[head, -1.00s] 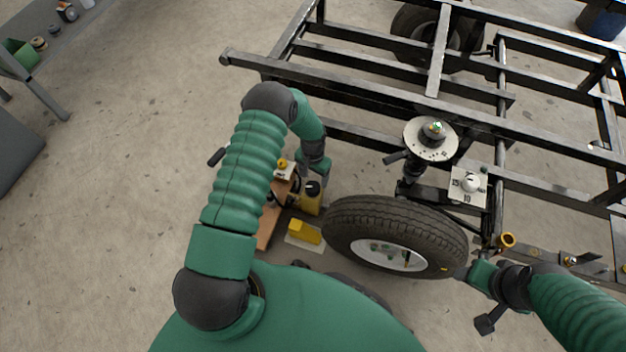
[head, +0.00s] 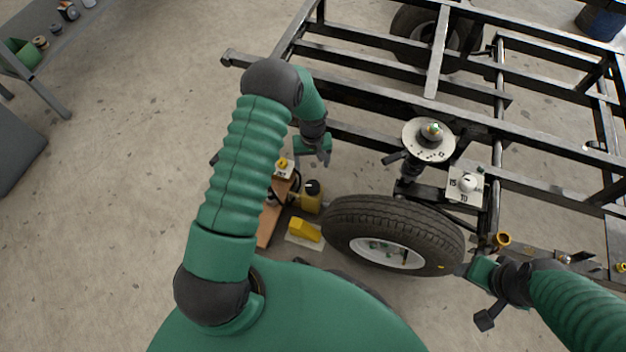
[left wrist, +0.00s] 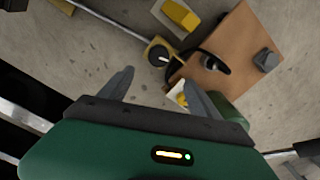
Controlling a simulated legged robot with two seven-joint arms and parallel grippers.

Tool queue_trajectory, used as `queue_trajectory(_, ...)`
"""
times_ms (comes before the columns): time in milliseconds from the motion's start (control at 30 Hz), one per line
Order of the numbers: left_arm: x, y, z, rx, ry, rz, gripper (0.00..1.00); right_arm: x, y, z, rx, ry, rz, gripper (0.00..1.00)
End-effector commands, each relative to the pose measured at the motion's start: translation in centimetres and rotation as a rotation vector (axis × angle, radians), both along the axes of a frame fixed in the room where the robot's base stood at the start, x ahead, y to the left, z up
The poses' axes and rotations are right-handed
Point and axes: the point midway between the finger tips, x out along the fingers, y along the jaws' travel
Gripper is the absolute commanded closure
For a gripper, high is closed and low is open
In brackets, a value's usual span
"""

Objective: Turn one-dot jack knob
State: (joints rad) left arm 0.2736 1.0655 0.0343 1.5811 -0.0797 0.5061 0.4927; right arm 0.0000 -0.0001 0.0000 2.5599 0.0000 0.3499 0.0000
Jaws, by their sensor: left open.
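A small yellow knob (head: 283,162) sits on a pale plate beside a wooden board (head: 267,228); I cannot make out any dots on it. In the left wrist view a yellow part on a white plate (left wrist: 180,95) shows by the right finger, partly hidden. A dark round knob (left wrist: 158,56) on a yellow base lies beyond the fingertips there. My left gripper (head: 325,157) is open and empty, right of the yellow knob in the head view; its two fingers (left wrist: 158,78) are spread in the wrist view. My right gripper (head: 466,271) is beside the tire; its fingers are unclear.
A black frame (head: 380,83) fills the upper right. A tire (head: 385,215), a round plate on a strut (head: 428,140) and a numbered dial plate (head: 466,184) stand right.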

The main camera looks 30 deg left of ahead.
Motion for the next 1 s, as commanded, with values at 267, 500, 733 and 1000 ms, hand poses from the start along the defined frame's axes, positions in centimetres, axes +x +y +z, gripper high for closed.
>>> queue_trajectory(267, 0.0, 0.0, -0.4, 0.002, -0.013, 0.844, 0.28, 0.0, 0.0, -3.6, 0.000, 0.000, 0.000, 0.39)
queue_trajectory(500, -0.1, -0.1, -3.6, 0.001, -0.010, 0.895, 0.28, 0.0, 0.0, -5.5, 0.000, 0.000, 0.000, 0.39)
queue_trajectory(733, -0.1, -0.1, -9.9, 0.001, -0.010, 0.892, 0.28, 0.0, 0.0, -9.1, 0.000, 0.000, 0.000, 0.39)
queue_trajectory(1000, -0.1, -0.1, -15.8, 0.000, -0.012, 0.891, 0.28, 0.0, 0.0, -12.7, 0.000, 0.000, 0.000, 0.39)
